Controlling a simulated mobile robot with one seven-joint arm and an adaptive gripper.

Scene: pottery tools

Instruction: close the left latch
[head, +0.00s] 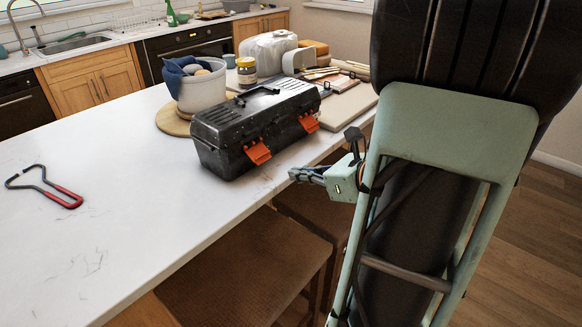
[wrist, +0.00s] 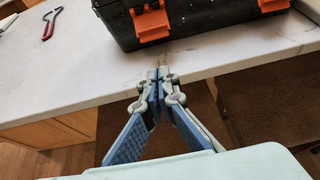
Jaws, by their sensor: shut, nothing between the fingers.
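A black toolbox (head: 255,122) stands on the white counter with its lid down. Its left latch (head: 258,152) is orange and angles outward from the front face; it looks unfastened. The left latch also shows in the wrist view (wrist: 150,22), at the top centre. The orange right latch (head: 309,124) sits farther along the same face and also juts out. My gripper (head: 293,175) is apart from the box, in front of its face and by the counter edge. In the wrist view my gripper (wrist: 158,76) has its fingertips together, below the left latch, with nothing between them.
The white counter (head: 120,165) has free room left of the box. Red-handled wire tool (head: 62,194) lies there. A pot with a blue cloth (head: 201,88), a jar (head: 246,71) and a clay bag (head: 268,52) stand behind the box. Stools (head: 245,262) are below the edge.

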